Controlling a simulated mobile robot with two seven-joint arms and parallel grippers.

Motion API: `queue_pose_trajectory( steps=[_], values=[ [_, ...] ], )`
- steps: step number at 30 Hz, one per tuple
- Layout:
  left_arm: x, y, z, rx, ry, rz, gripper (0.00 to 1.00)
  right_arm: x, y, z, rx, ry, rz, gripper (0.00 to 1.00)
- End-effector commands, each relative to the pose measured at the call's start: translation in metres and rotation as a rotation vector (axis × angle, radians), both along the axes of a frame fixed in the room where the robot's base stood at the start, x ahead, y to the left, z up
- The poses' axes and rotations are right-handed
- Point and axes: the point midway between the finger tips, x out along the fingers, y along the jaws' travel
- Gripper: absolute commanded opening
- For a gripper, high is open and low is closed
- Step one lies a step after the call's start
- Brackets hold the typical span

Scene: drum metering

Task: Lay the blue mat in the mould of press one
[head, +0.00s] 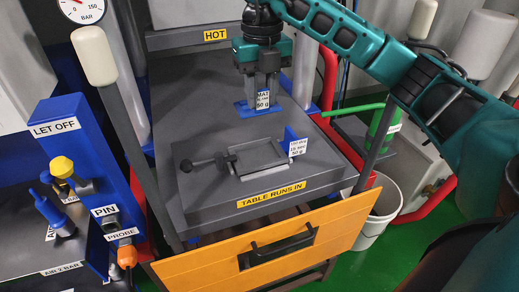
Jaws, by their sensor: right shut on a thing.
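The blue mat (245,111) hangs from my right gripper (262,93), which is shut on it. A white label marked 50 g shows at the mat, between the fingers. The gripper points down, and the mat is over the grey press table, behind the mould in the picture. The mould (262,158) is a shallow rectangular recess with a raised frame, and looks empty. A black-knobbed handle (203,163) is at its left side. The fingers hide part of the mat. My left gripper is out of view.
A small blue plate with a white label (298,147) stands at the mould's right back corner. An orange guard (190,272) with a black handle is in front of the table. Grey posts with cream caps (95,55) flank the press. A white bucket (382,212) stands at right.

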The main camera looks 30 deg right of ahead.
Motion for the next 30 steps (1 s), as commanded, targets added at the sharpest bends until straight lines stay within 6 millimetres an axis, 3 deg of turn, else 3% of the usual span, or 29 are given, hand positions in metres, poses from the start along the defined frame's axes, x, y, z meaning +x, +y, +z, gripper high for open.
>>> queue_pose_trajectory(
  steps=[1, 9, 17, 24, 30],
  values=[
    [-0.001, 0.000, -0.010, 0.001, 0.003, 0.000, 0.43, -0.001, 0.001, -0.019, 0.002, 0.005, 0.004, 0.01],
    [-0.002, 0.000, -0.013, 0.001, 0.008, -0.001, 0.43, 0.000, 0.000, -0.077, -0.001, 0.002, 0.001, 0.01],
    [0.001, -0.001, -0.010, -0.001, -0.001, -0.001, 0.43, 0.000, 0.000, -0.099, 0.000, 0.000, 0.002, 0.01],
    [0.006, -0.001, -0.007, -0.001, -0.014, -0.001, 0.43, 0.000, 0.000, -0.133, 0.000, 0.002, 0.002, 0.01],
    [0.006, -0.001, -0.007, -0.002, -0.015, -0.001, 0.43, 0.000, 0.000, -0.137, 0.000, -0.002, 0.002, 0.01]
  ],
)
